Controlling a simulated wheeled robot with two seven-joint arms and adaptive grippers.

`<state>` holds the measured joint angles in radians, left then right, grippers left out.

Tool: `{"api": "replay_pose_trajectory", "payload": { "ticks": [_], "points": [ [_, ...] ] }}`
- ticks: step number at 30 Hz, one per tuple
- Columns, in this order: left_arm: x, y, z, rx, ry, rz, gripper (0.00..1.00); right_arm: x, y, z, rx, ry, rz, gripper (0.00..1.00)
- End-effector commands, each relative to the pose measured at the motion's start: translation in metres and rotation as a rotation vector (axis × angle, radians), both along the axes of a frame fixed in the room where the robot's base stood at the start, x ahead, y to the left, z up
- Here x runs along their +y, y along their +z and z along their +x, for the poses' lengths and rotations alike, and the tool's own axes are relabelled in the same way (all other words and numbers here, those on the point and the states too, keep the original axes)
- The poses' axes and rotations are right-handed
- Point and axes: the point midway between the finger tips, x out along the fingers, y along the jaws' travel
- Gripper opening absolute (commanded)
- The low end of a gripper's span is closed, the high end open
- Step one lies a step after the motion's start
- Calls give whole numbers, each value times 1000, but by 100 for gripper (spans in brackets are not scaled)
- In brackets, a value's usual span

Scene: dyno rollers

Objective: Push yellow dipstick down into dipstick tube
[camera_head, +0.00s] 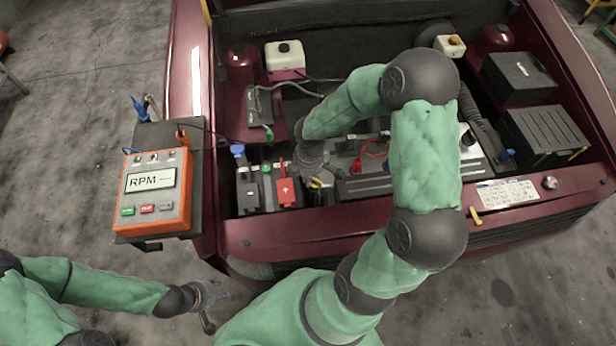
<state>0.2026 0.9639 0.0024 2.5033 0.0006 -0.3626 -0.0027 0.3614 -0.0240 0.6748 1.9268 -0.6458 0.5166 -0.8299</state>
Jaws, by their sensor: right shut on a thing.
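My right gripper points down into the bay and is shut on this handle. The dipstick tube is hidden below the gripper and handle, so I cannot tell how deep the dipstick sits. My left gripper (212,302) is low at the left, outside the car and away from the engine; its fingers are too small and unclear to tell whether they are open.
An orange RPM meter (155,190) hangs at the car's left side. A red-handled part (286,190) and a battery-like box (247,190) stand left of my right gripper. The front panel (330,230) runs below it, with a yellow lever (475,215).

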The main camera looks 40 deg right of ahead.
Motion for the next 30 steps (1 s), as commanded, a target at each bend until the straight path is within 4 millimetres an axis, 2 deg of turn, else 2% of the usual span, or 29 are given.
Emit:
{"api": "replay_pose_trajectory", "payload": {
  "ticks": [5,6,9,18,22,26,30],
  "points": [
    [0,0,0,0,0,0,40,0,0,0,0,0,0,0],
    [0,0,0,0,0,0,40,0,0,0,0,0,0,12],
    [0,0,0,0,0,0,40,0,0,0,0,0,0,37],
    [0,0,0,0,0,0,40,0,0,0,0,0,0,37],
    [0,0,0,0,0,0,40,-1,7,1,-3,-1,-2,37],
    [0,0,0,0,0,0,40,-1,25,1,-6,-1,-2,37],
    [0,0,0,0,0,0,40,-2,53,1,-6,-1,-2,37]
  ]
}}
